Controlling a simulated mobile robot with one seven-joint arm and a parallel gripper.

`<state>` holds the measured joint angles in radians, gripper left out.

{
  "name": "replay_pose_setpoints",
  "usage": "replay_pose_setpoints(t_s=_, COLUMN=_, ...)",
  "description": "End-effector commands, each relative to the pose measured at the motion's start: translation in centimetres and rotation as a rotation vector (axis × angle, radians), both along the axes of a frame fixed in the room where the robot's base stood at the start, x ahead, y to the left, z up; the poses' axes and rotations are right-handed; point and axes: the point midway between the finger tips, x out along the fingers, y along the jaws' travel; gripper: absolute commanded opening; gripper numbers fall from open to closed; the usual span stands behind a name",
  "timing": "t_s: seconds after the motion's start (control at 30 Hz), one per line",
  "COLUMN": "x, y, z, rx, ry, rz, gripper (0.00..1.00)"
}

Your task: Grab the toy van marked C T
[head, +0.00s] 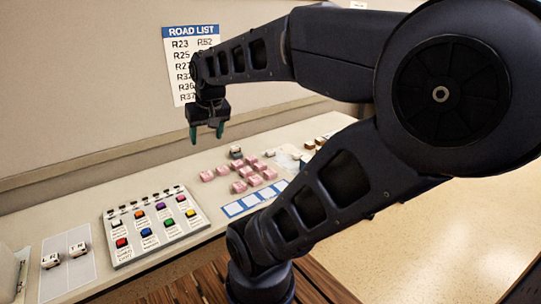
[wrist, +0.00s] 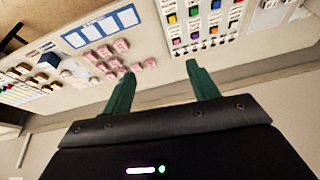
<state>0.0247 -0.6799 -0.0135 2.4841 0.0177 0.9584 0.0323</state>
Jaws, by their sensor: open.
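I cannot read a C T mark on anything in view. Two small white toy vehicles stand on a pale marked sheet at the far left in the head view: one reads about L N (head: 50,260), the other about T N (head: 79,250). A small dark-and-white item (head: 235,152) sits behind the pink blocks, too small to identify. My gripper (head: 206,134) is open and empty, with green fingers pointing down above the back of the counter. In the wrist view the gripper (wrist: 160,70) also shows open, with nothing between its fingertips.
Several pink blocks (head: 239,187) cover the counter's middle, beside a blue-framed strip (head: 254,199). A panel of coloured buttons (head: 156,226) lies to their left. More small items (head: 309,144) stand at right. A ROAD LIST sheet (head: 181,62) hangs on the wall behind.

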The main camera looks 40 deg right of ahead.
Motion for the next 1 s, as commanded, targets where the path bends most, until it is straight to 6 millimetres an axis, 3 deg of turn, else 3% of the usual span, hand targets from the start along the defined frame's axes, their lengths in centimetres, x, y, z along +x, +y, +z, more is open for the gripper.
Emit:
replay_pose_setpoints(t_s=0.2, x=5.4, y=-2.4, z=1.4, rx=0.067, ry=0.043, rz=-0.137, gripper=0.59)
replay_pose_setpoints(t_s=0.5, x=12.8, y=-6.7, z=1.9, rx=0.146, ry=0.095, rz=-0.330, gripper=0.59)
replay_pose_setpoints(t_s=0.77, x=19.0, y=-11.6, z=0.9, rx=0.201, ry=0.135, rz=-0.503, gripper=0.59)
replay_pose_setpoints(t_s=1.0, x=24.4, y=-16.8, z=-1.1, rx=0.242, ry=0.171, rz=-0.664, gripper=0.59)
